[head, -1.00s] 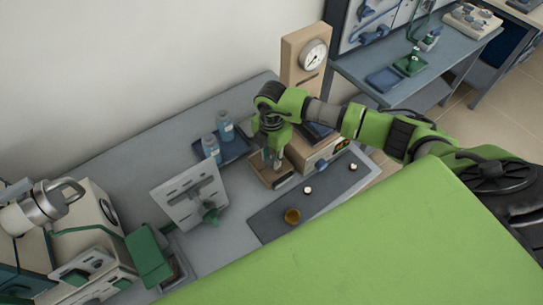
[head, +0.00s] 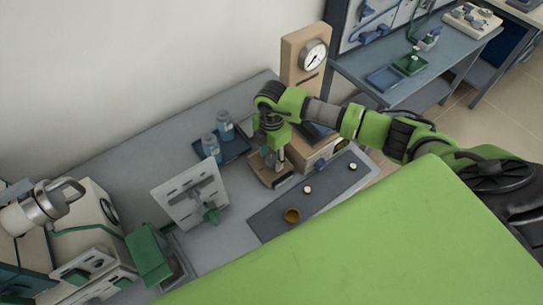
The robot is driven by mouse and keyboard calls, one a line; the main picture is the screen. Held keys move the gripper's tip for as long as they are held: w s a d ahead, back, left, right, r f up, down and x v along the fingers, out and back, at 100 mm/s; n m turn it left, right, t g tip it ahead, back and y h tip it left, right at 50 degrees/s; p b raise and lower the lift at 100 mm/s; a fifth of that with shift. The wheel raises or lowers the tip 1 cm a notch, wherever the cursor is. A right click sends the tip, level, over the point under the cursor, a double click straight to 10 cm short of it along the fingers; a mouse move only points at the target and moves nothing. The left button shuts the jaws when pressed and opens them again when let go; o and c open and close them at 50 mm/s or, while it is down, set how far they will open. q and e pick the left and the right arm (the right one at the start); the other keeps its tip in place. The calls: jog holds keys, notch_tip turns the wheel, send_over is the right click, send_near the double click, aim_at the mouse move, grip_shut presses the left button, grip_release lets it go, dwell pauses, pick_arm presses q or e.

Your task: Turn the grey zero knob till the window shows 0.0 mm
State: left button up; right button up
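My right gripper (head: 276,164) points down over a small wooden-brown base (head: 262,180) on the grey bench. Its fingers are small and partly hidden by its own body, so I cannot tell whether they are open, shut or touching anything. Beside it on the right stands a beige instrument (head: 312,152) with a dark top, a small lit display and a blue knob (head: 320,165) on its front. I cannot make out the grey zero knob or read a 0.0 mm window; the gripper and wrist cover part of this spot. My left gripper is not in view.
A blue tray (head: 236,149) with two bottles stands left of the gripper. A tilted grey panel (head: 184,198) stands at left. A beige dial gauge post (head: 292,58) rises behind.

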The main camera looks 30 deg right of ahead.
aim_at(272, 159)
notch_tip(272, 159, up, 12)
dwell(0.6)
dwell(0.5)
